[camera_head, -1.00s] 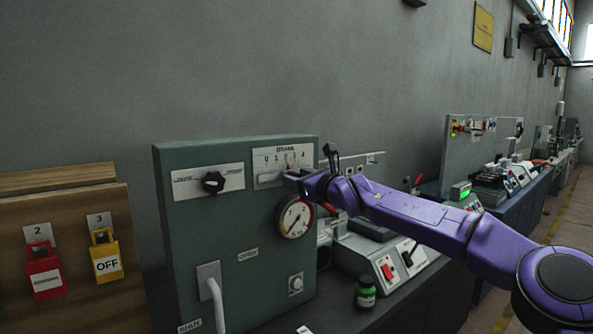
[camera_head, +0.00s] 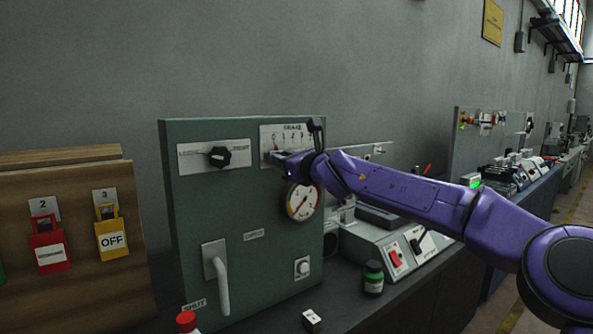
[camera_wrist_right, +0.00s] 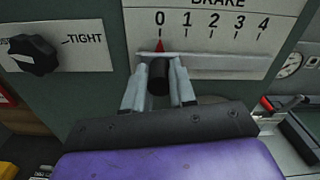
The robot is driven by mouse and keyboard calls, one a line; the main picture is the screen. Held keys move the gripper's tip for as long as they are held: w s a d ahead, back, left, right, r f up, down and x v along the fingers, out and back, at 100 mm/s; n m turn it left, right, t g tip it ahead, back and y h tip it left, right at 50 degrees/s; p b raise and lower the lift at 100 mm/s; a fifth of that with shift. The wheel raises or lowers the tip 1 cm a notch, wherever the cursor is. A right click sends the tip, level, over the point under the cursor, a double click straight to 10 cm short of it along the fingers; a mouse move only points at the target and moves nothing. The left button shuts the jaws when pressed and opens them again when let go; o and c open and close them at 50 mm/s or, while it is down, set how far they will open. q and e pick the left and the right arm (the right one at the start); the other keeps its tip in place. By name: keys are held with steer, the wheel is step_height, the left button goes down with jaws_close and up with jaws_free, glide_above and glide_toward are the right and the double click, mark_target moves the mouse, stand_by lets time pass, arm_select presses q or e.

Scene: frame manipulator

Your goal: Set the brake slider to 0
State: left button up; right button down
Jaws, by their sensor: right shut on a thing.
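The brake slider panel (camera_head: 282,133) is a pale plate at the top right of the green cabinet (camera_head: 188,200). Its scale runs from 0 to 4 in the right wrist view (camera_wrist_right: 212,20). The slider's red pointer (camera_wrist_right: 160,46) stands under the 0 mark. My right gripper (camera_wrist_right: 158,82) is shut on the slider's dark knob (camera_wrist_right: 158,75), one finger on each side. In the head view my right gripper (camera_head: 280,157) reaches the left end of the panel, and the knob is hidden there. My left gripper is not in view.
A black rotary knob (camera_head: 219,157) is left of the brake panel. A round gauge (camera_head: 303,201) is below my right wrist. A lever handle (camera_head: 220,285) sticks out lower left. A wooden board with padlocks (camera_head: 80,230) stands left.

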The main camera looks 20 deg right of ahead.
steer(key=shift+a, duration=0.15)
steer(key=c, duration=1)
jaws_free()
steer(key=shift+a, duration=0.1)
steer(key=shift+c, duration=0.2)
steer(key=shift+o, duration=0.6)
steer(key=shift+s+a+r, duration=0.1)
steer(key=shift+a, duration=0.1)
steer(key=shift+d, duration=0.2)
steer(key=b+v, duration=0.4)
steer(key=v, duration=0.6)
steer(key=shift+s, duration=0.25)
steer(key=shift+a, duration=0.1)
